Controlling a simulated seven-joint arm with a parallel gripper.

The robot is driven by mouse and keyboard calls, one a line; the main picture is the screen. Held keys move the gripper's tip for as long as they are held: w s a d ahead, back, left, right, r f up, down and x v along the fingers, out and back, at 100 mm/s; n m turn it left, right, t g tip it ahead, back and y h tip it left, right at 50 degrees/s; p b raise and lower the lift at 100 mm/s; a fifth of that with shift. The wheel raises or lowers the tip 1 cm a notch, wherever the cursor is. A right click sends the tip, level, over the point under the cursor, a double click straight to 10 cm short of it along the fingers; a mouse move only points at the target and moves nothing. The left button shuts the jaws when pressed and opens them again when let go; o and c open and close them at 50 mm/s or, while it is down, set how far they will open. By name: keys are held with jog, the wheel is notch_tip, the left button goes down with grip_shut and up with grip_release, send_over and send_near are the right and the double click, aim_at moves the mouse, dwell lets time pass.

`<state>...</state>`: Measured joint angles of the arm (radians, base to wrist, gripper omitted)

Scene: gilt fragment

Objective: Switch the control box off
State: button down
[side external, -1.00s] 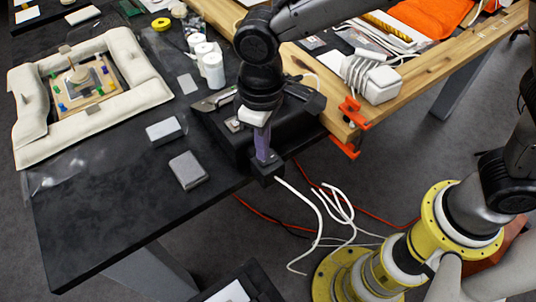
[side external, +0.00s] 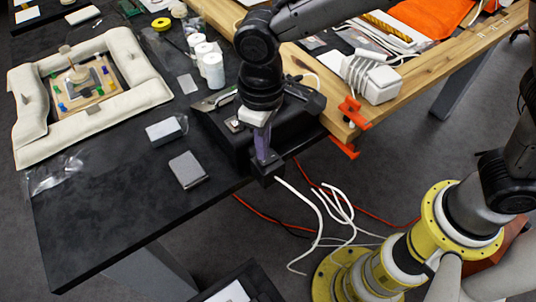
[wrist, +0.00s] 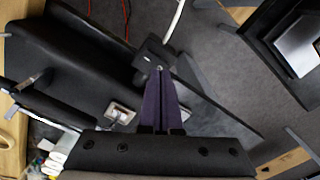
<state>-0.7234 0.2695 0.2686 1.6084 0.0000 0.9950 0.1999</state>
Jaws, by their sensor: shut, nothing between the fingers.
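A small black box (side external: 266,174) with a white cable sits at the table's front edge, against a larger black device; I take it to be the control box. It also shows in the wrist view (wrist: 149,52), where a tiny bright metal part, perhaps its switch, is at the fingertips. My gripper (side external: 263,160) points down at this box with its purple fingers shut and empty. In the wrist view the fingertips (wrist: 160,70) are at or just above the box's near edge. I cannot tell whether they touch it, or the switch's position.
The larger black device (side external: 218,136) stands beside my gripper, with a silver switch-like plate (wrist: 119,113) on it. A wooden table (side external: 316,92) with an orange clamp (side external: 352,113) borders it on the right. Grey blocks (side external: 187,169) lie left; the front-left table top is clear.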

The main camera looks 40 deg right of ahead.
jog(key=shift+f, duration=1)
dwell(0.7)
jog(key=shift+r, duration=3.55)
